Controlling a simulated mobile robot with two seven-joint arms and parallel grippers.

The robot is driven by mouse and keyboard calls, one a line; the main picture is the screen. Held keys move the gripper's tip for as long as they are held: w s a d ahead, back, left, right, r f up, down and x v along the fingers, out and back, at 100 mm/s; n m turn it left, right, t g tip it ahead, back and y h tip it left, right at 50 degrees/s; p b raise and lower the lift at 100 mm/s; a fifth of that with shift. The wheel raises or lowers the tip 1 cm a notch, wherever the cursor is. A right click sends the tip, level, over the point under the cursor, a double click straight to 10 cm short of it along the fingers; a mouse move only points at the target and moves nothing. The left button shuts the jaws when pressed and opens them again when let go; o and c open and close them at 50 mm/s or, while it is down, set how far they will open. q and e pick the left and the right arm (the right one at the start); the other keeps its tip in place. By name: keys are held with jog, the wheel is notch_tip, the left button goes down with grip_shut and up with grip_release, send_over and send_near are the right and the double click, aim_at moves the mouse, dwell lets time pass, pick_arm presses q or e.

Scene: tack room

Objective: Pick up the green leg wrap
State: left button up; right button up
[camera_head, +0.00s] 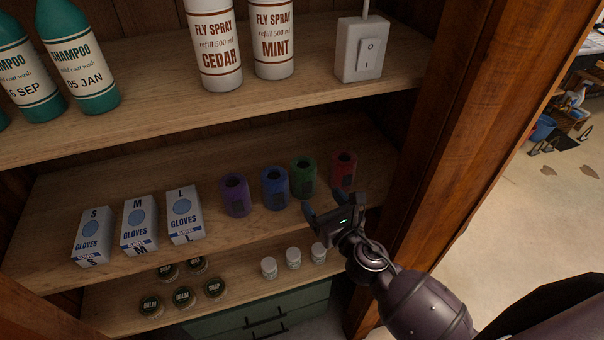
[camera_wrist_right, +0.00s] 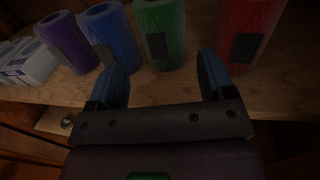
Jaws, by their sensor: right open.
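The green leg wrap (camera_head: 302,177) is an upright roll on the middle shelf, between the blue wrap (camera_head: 275,188) and the red wrap (camera_head: 343,170). In the right wrist view the green wrap (camera_wrist_right: 161,34) stands beyond the fingertips, roughly between them, with a dark patch on its side. My right gripper (camera_head: 336,204) is open and empty at the front of the shelf, just short of the green and red wraps. The fingers also show in the right wrist view (camera_wrist_right: 160,72), apart from the green wrap. My left gripper is not in view.
A purple wrap (camera_head: 235,195) stands left of the blue one. Glove boxes (camera_head: 140,225) stand further left. Bottles and a white switch box (camera_head: 361,49) stand on the shelf above (camera_head: 310,85). Tins and small white jars (camera_head: 293,258) sit below. A wooden post (camera_head: 455,140) bounds the right side.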

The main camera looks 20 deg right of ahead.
aim_at(310, 183)
jog(key=shift+w+a+f, duration=0.1)
jog(key=shift+w+a, duration=0.15)
jog(key=shift+w, duration=1.15)
jog(key=shift+w+a, duration=0.2)
jog(key=shift+w, duration=1.15)
jog(key=shift+w+a+f, duration=0.1)
jog(key=shift+w+a, duration=0.15)
jog(key=shift+w, duration=1.15)
jog(key=shift+c, duration=0.2)
jog(key=shift+r, duration=0.1)
jog(key=c, duration=0.6)
jog(key=shift+o, duration=0.2)
